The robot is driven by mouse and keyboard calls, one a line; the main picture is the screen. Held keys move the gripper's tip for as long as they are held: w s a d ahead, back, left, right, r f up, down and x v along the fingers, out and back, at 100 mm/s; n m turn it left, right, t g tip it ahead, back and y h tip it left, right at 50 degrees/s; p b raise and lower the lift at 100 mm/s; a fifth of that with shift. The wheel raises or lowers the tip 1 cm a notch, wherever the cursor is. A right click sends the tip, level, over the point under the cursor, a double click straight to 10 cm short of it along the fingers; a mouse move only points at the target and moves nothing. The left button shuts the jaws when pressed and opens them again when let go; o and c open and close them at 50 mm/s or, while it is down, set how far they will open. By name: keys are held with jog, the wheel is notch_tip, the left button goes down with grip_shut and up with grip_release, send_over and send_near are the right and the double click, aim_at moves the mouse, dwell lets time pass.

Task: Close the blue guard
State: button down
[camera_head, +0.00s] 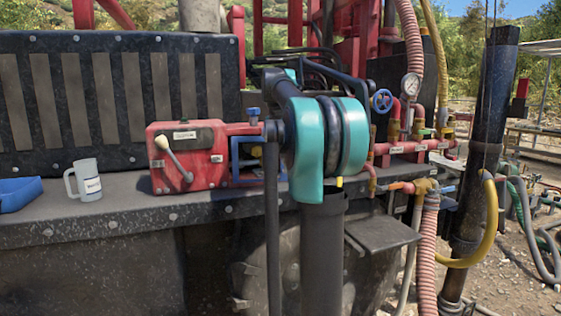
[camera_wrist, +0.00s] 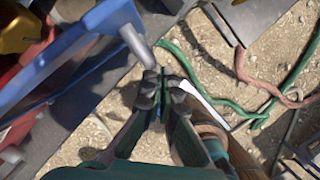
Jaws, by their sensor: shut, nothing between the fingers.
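The blue guard (camera_head: 236,158) is a blue frame at the right end of a red box (camera_head: 190,172) on the dark ledge. My arm hides its right part in the head view, and I cannot tell how far it stands open. In the wrist view the blue guard (camera_wrist: 85,55) fills the upper left, with a grey rounded bar (camera_wrist: 137,45) at its right end. My gripper (camera_wrist: 163,78) is shut and empty, its fingertips just right of and below that bar. I cannot tell if they touch. In the head view my arm hides the gripper.
Red pipes with a gauge (camera_head: 411,84) and a blue valve wheel (camera_head: 381,101) lie to the right. Hoses (camera_wrist: 215,85) lie on the gravel below my gripper.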

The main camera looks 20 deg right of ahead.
jog(key=shift+w+d, duration=0.3)
jog(key=shift+w, duration=0.4)
jog(key=shift+w+d, duration=0.25)
jog(key=shift+w, duration=0.5)
jog(key=shift+w+d, duration=0.3)
jog(key=shift+w, duration=0.4)
jog(key=shift+s, duration=0.1)
